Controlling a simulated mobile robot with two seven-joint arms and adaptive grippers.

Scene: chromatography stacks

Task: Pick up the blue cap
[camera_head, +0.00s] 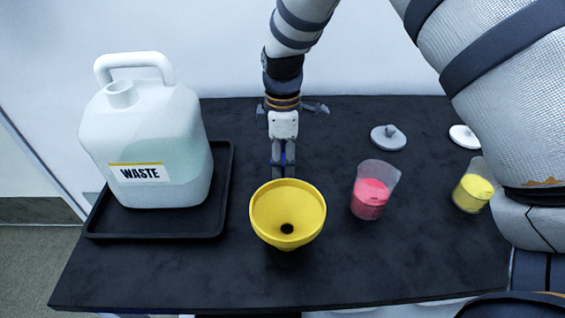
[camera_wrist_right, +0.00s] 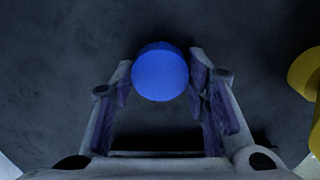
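The blue cap (camera_wrist_right: 160,72) is round and lies between the two fingertips of my right gripper (camera_wrist_right: 160,80) in the right wrist view. The fingers close in on both its sides with no clear gap, so the gripper looks shut on it. In the head view my right gripper (camera_head: 283,168) points down just behind the yellow funnel, which partly hides the fingertips. Only a trace of blue shows there. I cannot tell whether the cap touches the table. My left gripper is not in view.
The yellow funnel (camera_head: 265,222) stands right in front of my gripper. A WASTE jug (camera_head: 150,125) stands in a black tray (camera_head: 160,228) at left. Pink (camera_head: 370,200) and yellow (camera_head: 473,193) beakers stand at right. Two pale lids (camera_head: 381,142) (camera_head: 460,138) lie behind them on the dark table (camera_head: 380,262).

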